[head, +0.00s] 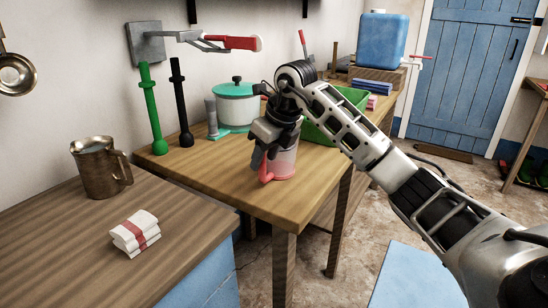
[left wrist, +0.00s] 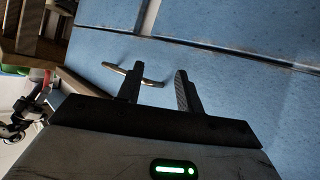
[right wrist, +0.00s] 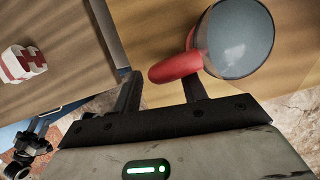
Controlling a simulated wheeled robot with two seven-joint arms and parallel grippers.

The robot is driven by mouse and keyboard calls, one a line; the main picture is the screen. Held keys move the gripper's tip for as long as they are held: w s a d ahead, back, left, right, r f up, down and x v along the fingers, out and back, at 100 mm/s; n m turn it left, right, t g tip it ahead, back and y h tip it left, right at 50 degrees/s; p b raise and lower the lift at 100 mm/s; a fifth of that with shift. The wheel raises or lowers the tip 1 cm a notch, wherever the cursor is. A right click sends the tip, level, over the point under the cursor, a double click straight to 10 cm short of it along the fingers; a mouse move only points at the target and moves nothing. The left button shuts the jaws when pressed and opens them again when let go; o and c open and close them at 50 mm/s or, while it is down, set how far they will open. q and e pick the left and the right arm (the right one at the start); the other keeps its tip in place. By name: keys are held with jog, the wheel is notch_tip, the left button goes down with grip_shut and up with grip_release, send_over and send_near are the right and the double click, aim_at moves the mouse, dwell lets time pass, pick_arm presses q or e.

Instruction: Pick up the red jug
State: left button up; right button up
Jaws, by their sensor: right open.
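The red jug (head: 284,164) stands upright on the wooden table, with a pale see-through body and a red handle facing the front left. My right gripper (head: 261,152) is over its near left side and hides part of its top. In the right wrist view the jug (right wrist: 240,40) is seen from above, its red handle reaching in front of the gap between the open fingers (right wrist: 163,90). I cannot tell whether a finger touches it. My left gripper (left wrist: 160,90) is open and empty, facing a blue cupboard front; it is outside the head view.
A green bin (head: 345,108) stands behind the jug. A white pot with teal lid (head: 236,106) and green and black upright tools (head: 151,110) stand behind left.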

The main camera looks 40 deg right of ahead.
jog(key=shift+w+f, duration=0.25)
jog(key=shift+f, duration=0.35)
grip_shut()
jog(key=shift+r, duration=0.1)
